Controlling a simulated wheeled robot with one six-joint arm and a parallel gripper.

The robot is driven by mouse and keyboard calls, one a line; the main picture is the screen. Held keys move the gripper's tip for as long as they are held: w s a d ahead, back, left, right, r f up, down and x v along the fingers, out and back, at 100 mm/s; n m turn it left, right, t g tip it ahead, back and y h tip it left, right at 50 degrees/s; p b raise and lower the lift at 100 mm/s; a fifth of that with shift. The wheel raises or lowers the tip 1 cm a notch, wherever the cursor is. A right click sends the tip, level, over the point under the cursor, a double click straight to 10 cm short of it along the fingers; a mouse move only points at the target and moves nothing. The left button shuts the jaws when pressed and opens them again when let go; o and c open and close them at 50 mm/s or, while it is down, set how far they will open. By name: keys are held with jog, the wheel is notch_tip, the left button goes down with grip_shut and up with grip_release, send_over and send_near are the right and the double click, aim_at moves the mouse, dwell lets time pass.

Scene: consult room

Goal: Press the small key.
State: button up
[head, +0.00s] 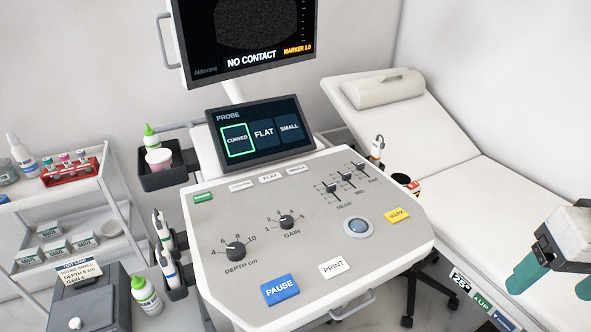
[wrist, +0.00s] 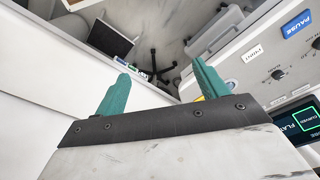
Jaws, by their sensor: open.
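The small key (head: 297,170) is a thin white key at the right end of a row on the console's upper panel. The flat key (head: 270,178) and the curved key (head: 241,185) sit to its left, with a green key (head: 203,198) at the row's left end. The touch screen (head: 262,130) shows CURVED outlined in green, beside FLAT and SMALL. My gripper (head: 554,284) is open and empty at the far right, over the couch side and well away from the key. Its green fingers also show in the wrist view (wrist: 160,75), where I cannot make out the small key.
The console (head: 310,240) has depth and gain knobs, sliders, a trackball (head: 358,227), and pause (head: 280,289), print (head: 334,267) and mark (head: 397,215) keys. Probes (head: 163,245) hang at its left. A card (head: 78,272) reads PROBE SMALL. The couch (head: 430,125) stands right.

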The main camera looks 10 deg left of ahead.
grip_shut()
dwell(1.4)
